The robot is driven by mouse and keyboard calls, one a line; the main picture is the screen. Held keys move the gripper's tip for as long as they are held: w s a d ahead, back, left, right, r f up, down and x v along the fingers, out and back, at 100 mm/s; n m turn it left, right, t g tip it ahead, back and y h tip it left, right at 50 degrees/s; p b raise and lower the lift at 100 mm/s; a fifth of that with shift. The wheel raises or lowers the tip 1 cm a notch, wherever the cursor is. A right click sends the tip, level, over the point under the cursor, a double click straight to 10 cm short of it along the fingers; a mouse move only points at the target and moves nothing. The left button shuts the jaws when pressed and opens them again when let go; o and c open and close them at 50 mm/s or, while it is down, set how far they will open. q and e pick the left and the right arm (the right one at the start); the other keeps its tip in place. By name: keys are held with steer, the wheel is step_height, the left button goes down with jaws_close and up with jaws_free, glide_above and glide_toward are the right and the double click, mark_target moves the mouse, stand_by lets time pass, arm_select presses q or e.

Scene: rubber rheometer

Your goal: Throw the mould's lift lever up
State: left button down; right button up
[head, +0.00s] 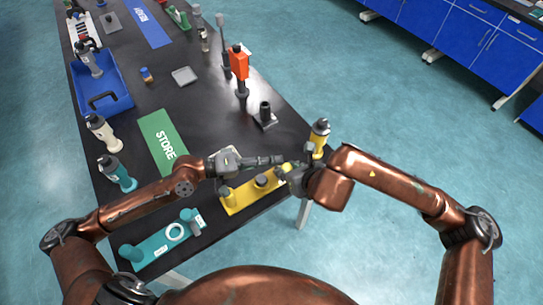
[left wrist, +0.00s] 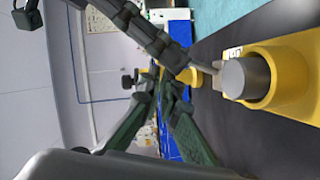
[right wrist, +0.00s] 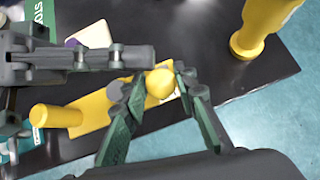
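The yellow mould (head: 238,205) lies near the front edge of the table, with a grey round plug in its middle. Its lift lever is seen end-on as a yellow ball knob (right wrist: 160,84) in the right wrist view. My right gripper (right wrist: 158,82) has its fingers on both sides of this knob and seems closed on it; the rest of the lever is hidden. My left gripper (head: 283,160) reaches in above the mould, close to the right gripper. Its fingertips meet in the left wrist view (left wrist: 160,82), with nothing seen between them.
A yellow-bodied bottle (head: 319,138) stands at the table's right edge, just beyond the mould. A teal mould (head: 160,247) lies at front left. A green STORE mat (head: 160,140) and a dark stand (head: 265,115) lie farther back. The table between them is mostly clear.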

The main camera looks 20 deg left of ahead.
arm_select(q)
steer(key=shift+d+f, duration=0.1)
steer(key=shift+d, duration=0.05)
arm_select(e)
steer(key=o, duration=0.3)
steer(key=shift+w+r, duration=0.15)
steer(key=shift+w, duration=0.15)
steer(key=shift+o, duration=0.4)
steer(key=shift+s+a+r, duration=0.1)
steer(key=shift+a+r, duration=0.05)
steer(key=shift+r, duration=0.05)
steer(key=shift+r, duration=0.15)
